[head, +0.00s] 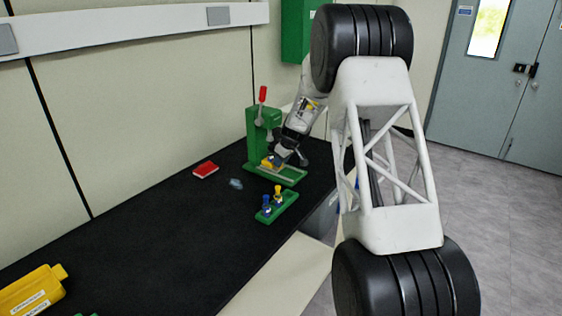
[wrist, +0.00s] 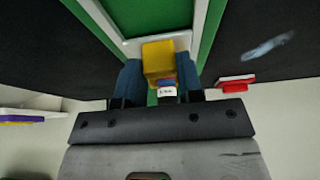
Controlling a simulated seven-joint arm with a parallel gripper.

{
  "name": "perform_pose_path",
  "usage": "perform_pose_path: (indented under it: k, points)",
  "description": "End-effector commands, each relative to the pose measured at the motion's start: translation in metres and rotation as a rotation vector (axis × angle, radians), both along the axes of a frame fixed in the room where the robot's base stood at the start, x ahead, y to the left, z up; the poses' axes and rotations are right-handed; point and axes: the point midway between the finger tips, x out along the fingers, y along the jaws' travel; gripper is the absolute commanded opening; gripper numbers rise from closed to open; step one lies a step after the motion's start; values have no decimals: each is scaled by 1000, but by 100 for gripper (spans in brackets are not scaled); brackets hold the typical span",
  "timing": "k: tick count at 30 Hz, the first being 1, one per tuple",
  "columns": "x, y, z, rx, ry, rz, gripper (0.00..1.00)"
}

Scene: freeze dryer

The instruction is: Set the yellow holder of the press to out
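The green press (head: 257,140) stands on the black bench, with a red-tipped lever pointing up. Its yellow holder (head: 271,162) sits low on the green base, in front of the press column. In the wrist view the yellow holder (wrist: 158,58) lies on a pale rail across the green base, with a small white label below it. My gripper (head: 284,158) reaches down to the holder from the right. In the wrist view its blue-grey fingers (wrist: 160,80) lie close against both sides of the holder. They look shut on it. The contact faces are hidden.
A green stand (head: 277,208) with blue and yellow pieces stands in front of the press. A red block (head: 206,169) and a small clear bluish item (head: 236,184) lie to the left. A yellow bin (head: 32,290) is at the near left. The middle bench is clear.

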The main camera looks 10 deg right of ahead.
Motion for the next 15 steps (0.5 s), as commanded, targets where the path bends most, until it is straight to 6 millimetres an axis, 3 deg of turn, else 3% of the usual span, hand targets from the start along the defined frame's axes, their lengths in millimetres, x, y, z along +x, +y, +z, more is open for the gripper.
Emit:
perform_pose_path:
  k: [1,5,15]
  points:
    - [0,0,0,0,0,0,20]
    - [0,0,0,0,0,0,0]
    - [-8,-9,0,1,1,-2,0]
